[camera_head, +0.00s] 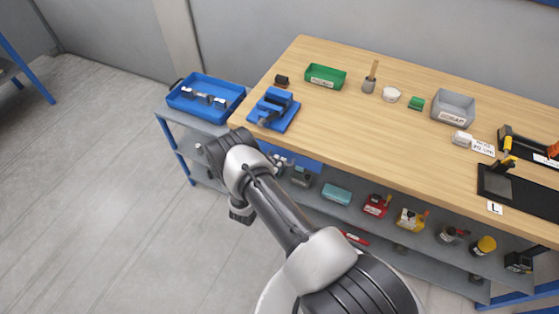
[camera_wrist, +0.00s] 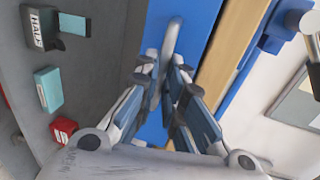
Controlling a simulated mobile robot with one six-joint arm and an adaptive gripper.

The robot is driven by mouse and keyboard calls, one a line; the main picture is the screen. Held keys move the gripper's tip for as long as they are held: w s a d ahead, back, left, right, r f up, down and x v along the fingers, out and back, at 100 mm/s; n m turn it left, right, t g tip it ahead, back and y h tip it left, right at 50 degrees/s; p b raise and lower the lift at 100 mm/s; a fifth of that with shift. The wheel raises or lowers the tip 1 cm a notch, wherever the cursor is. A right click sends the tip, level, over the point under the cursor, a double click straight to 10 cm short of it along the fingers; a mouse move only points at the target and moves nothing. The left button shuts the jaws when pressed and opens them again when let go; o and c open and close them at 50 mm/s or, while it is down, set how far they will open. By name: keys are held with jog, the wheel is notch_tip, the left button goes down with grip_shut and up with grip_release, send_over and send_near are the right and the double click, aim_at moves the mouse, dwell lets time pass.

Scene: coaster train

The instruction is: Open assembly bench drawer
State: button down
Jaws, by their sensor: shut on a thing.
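The assembly bench (camera_head: 330,105) has a wooden top, and a blue drawer front (camera_head: 298,158) shows under its left front edge, partly hidden by my arm. In the wrist view the blue drawer front (camera_wrist: 202,28) fills the middle, with a grey bar handle (camera_wrist: 173,40) on it. My gripper (camera_wrist: 172,72) is shut on the handle, its fingers on either side of it. In the head view the fingers are hidden behind my wrist. The drawer's inside is not visible, and I cannot tell whether the drawer is slightly out.
A blue vise (camera_head: 272,108), a green bin (camera_head: 325,77) and a grey bin (camera_head: 453,107) stand on the bench top. A blue tray (camera_head: 207,99) sits at the left end. Shelves below hold several small items. The floor (camera_head: 110,200) on the left is clear.

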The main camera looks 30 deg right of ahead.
jog(key=f+b+v, duration=0.1)
jog(key=f+v, duration=0.1)
jog(key=v, duration=0.7)
jog(key=f+v, duration=0.2)
jog(key=v, duration=0.7)
jog(key=shift+s+a+b, duration=0.3)
jog(key=shift+a+b, duration=0.05)
jog(key=shift+a, duration=0.15)
jog(key=shift+r, duration=0.1)
jog(key=c, duration=1.7)
grip_release()
jog(key=v, duration=1.2)
